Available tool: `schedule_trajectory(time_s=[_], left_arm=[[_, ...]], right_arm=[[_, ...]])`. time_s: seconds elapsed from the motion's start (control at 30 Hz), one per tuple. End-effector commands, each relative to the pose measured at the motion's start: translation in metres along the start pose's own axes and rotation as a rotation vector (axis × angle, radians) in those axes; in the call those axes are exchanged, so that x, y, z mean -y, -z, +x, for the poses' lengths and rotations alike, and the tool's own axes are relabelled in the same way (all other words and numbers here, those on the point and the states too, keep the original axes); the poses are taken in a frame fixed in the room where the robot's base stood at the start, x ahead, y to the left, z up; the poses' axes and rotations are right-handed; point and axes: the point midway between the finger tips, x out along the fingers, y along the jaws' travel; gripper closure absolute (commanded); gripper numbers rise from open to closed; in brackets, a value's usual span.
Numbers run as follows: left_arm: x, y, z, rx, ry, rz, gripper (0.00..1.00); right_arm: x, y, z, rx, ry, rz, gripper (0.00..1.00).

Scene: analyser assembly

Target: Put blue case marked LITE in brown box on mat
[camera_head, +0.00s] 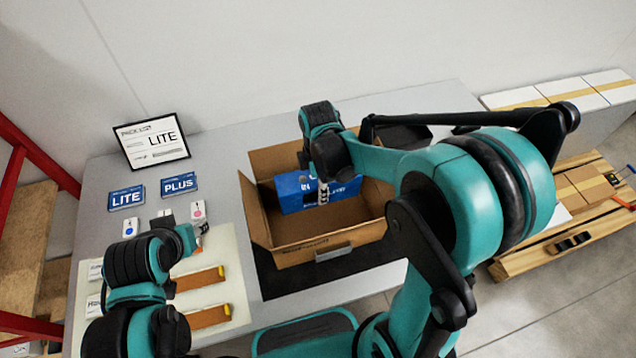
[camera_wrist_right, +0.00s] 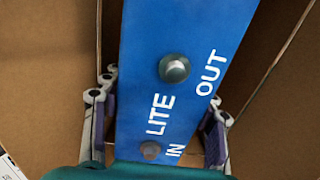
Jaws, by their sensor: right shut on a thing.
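The blue case marked LITE (camera_head: 295,192) is inside the open brown box (camera_head: 262,232), which stands on a dark mat (camera_head: 280,286). My right gripper (camera_head: 323,192) reaches down into the box and is shut on the case. In the right wrist view the right gripper (camera_wrist_right: 160,122) has a finger on each side of the blue case (camera_wrist_right: 185,50), whose face reads LITE, IN and OUT, with brown cardboard around it. Whether the case touches the box floor is hidden. My left gripper (camera_head: 198,236) hangs over the left part of the table, its fingers too small to read.
A framed LITE sign (camera_head: 152,140) stands at the back left. Flat blue LITE (camera_head: 126,198) and PLUS (camera_head: 179,184) cards lie before it. A pale mat (camera_head: 236,268) with brown strips lies at front left. A dark tray (camera_head: 402,136) is behind my right arm.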

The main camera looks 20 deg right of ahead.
Motion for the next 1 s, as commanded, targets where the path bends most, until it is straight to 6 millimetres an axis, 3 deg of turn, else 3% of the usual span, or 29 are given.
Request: schedule_trajectory(time_s=[0.7, 1.0], left_arm=[[0.000, -0.041, 0.058, 0.000, 0.000, 0.000, 0.60], [0.000, -0.052, 0.072, 0.000, 0.000, 0.000, 0.60]], right_arm=[[0.000, 0.000, 0.084, 0.000, 0.000, 0.000, 1.00], [0.000, 0.000, 0.106, 0.000, 0.000, 0.000, 1.00]])
